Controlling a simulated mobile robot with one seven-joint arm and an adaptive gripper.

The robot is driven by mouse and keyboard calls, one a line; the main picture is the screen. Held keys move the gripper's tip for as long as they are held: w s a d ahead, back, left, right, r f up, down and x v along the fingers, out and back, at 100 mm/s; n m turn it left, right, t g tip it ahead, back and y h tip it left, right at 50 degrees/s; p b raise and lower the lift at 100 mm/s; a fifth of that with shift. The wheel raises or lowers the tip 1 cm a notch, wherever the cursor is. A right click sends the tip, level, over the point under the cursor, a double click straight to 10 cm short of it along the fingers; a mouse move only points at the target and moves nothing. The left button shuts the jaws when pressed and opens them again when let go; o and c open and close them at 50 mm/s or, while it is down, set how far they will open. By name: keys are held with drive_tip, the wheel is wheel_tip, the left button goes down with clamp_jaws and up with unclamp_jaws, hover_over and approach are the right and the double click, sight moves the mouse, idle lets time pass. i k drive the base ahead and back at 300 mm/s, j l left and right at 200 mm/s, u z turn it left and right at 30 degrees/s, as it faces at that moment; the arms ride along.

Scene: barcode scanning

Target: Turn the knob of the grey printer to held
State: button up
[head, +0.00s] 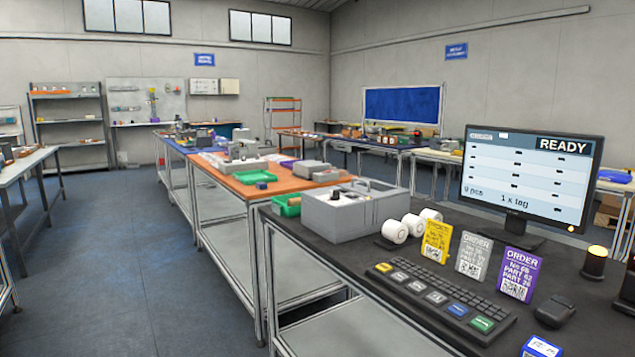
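The grey printer (345,218) is a box-shaped machine on the near left part of the black worktop in the head view. A small dark part that looks like a knob (336,193) stands on its top, near the left side. Its markings and the setting it points to are too small to read. No part of my gripper shows in this view, so nothing is seen touching the printer.
White label rolls (394,231) stand right of the printer. A keyboard (440,298), several order cards (518,270) and a monitor (530,180) reading READY are on the black worktop (330,262). Open floor (120,270) is at left.

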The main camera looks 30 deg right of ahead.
sight(335, 196)
drive_tip(key=i+j+z, duration=0.15)
drive_tip(key=i, duration=1.35)
